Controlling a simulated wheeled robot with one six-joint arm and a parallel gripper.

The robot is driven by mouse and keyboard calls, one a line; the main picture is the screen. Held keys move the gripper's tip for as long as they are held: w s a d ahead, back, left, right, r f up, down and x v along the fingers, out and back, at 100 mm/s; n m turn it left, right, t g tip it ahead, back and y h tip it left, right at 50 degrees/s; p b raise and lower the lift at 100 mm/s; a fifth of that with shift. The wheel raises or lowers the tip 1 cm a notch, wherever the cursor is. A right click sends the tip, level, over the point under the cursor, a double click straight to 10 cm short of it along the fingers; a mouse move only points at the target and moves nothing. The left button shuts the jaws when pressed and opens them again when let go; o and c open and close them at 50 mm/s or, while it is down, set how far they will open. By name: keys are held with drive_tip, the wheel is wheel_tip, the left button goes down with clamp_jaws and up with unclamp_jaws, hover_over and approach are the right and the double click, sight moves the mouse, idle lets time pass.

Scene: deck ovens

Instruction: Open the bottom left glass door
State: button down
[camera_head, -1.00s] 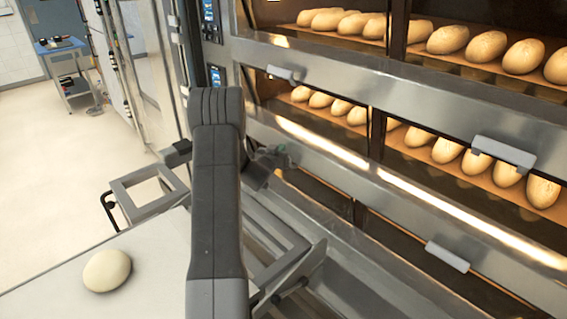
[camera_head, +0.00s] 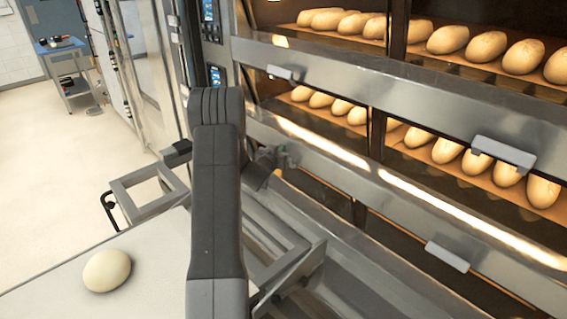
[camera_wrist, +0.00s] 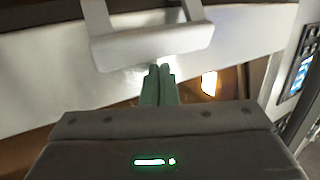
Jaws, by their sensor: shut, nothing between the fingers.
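The bottom left glass door (camera_head: 318,190) is a dark pane low on the oven front in the head view, partly hidden by my arm. Whether it is fully closed is hard to tell. My gripper (camera_head: 280,156) is near its upper left part, mostly hidden behind my forearm. In the wrist view, my green fingers (camera_wrist: 160,84) are together and empty. A pale grey bar handle (camera_wrist: 150,45) lies just beyond the fingertips, across the steel rail. The fingers are not around the bar; whether they touch it is unclear.
The bottom right door has a handle (camera_head: 447,256). Lit upper decks hold several loaves (camera_head: 447,150). A steel frame (camera_head: 150,190) and a pale worktop with a dough ball (camera_head: 107,271) stand at lower left. Open floor (camera_head: 40,170) lies at far left.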

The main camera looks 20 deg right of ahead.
drive_tip(key=shift+f, duration=0.1)
idle(0.3)
drive_tip(key=shift+s+a+f+b, duration=0.1)
drive_tip(key=shift+a+f+b, duration=0.05)
drive_tip(key=shift+f+b, duration=0.75)
drive_tip(key=shift+s+a+f+b, duration=0.1)
drive_tip(key=shift+f+b, duration=0.75)
drive_tip(key=shift+w+d+f+b, duration=0.15)
drive_tip(key=shift+f+b, duration=0.75)
drive_tip(key=shift+f, duration=0.2)
drive_tip(key=shift+r, duration=0.3)
drive_tip(key=r+v, duration=0.1)
drive_tip(key=v, duration=0.6)
drive_tip(key=shift+b, duration=0.45)
